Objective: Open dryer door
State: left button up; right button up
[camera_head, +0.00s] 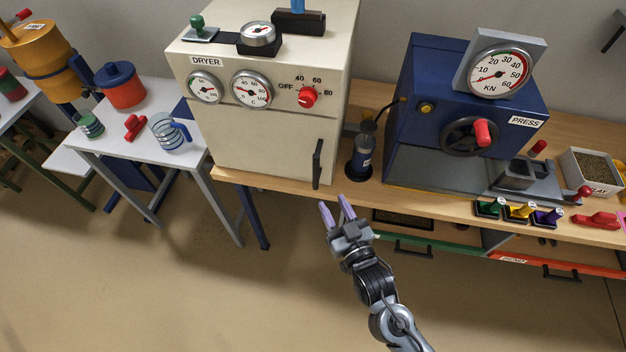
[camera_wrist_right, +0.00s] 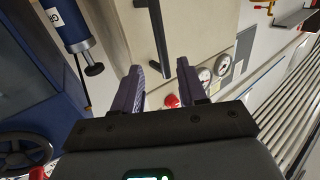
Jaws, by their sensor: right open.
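The cream dryer (camera_head: 260,140) stands on the wooden bench with its door closed. Its black vertical handle (camera_head: 318,164) is at the door's right edge. My right gripper (camera_head: 337,209) is open and empty, in front of and below the handle in the head view, apart from it. In the right wrist view the handle (camera_wrist_right: 159,40) shows beyond the two open fingertips (camera_wrist_right: 160,75), near the top, and the dryer front (camera_wrist_right: 195,25) lies behind it. My left gripper is not in view.
The blue press (camera_head: 450,120) is further right, with small coloured-handled tools (camera_head: 520,212) along the bench edge. A side table (camera_head: 130,150) holding containers stands left. The floor in front is clear.

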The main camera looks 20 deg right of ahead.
aim_at(317, 176)
jog(key=w, duration=0.3)
jog(key=w+b, duration=0.1)
jog(key=w, duration=0.7)
jog(key=shift+w+a+f, duration=0.1)
jog(key=shift+w+a, duration=0.15)
jog(key=shift+c, duration=0.4)
grip_shut()
